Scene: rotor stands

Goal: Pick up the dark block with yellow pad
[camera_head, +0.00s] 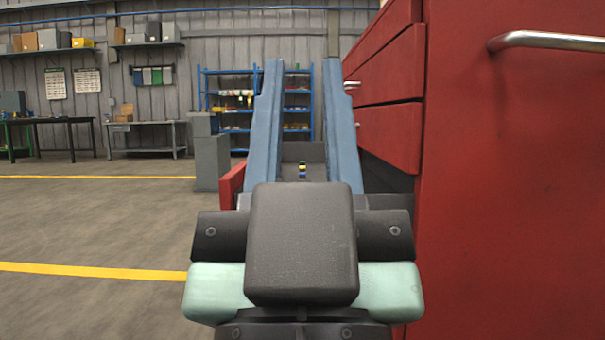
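A very small stack of coloured bands (302,169) stands far ahead, low between two blue-grey uprights. It has a dark top, a yellow band and blue and white parts below. It could be the dark block with yellow pad, but it is too small to be sure. A large dark rounded form with pale green sides, seemingly part of my own arm, fills the lower middle and hides what lies below the stack. I cannot make out my gripper's fingertips, nor anything held.
Two tall blue-grey uprights (345,130) flank the stack, with a dark grey panel between them. A red drawer cabinet (510,190) with metal handles stands close on the right. A grey box (211,155) is at left. Open floor (90,225) with yellow lines lies left.

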